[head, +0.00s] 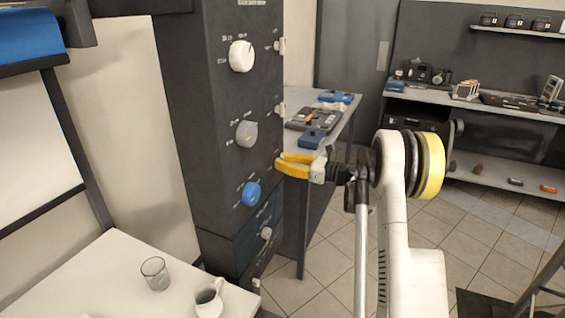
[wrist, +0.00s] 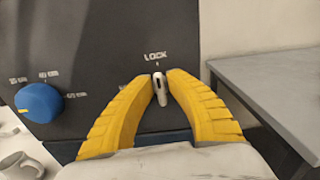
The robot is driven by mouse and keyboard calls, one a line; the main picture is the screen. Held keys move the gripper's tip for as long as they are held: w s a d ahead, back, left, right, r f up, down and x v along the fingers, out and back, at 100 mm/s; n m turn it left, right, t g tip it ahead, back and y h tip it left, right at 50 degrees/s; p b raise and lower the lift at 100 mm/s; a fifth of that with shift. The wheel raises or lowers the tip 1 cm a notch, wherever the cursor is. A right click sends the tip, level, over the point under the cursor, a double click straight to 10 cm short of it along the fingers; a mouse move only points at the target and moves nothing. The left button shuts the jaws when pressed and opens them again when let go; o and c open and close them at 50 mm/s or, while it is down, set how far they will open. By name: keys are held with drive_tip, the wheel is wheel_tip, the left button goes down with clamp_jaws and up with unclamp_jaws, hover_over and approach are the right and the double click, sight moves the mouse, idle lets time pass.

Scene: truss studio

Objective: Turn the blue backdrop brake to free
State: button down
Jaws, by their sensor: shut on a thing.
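A small pale brake lever (wrist: 161,92) stands about upright under the word LOCK on the dark column's side in the wrist view. My gripper (wrist: 160,78) has its two yellow fingers closed around it. In the head view my gripper (head: 279,165) is at the column's right side, above and right of the blue knob (head: 251,194), and hides the lever there. The FREE marking is not visible.
A white knob (head: 241,56) and grey knob (head: 246,133) sit higher on the column (head: 200,120). A grey workbench (head: 340,125) stands behind my gripper.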

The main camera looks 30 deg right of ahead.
drive_tip(key=n, duration=0.4)
drive_tip(key=shift+a+b, duration=0.1)
drive_tip(key=shift+b, duration=0.2)
drive_tip(key=n, duration=0.4)
drive_tip(key=shift+s+f+n, duration=0.1)
drive_tip(key=shift+n, duration=0.3)
drive_tip(key=n, duration=0.4)
drive_tip(key=shift+n+b, duration=0.3)
drive_tip(key=shift+b, duration=0.05)
drive_tip(key=shift+a+f+n, duration=0.1)
drive_tip(key=shift+n, duration=1.9)
drive_tip(key=c, duration=1.5)
unclamp_jaws()
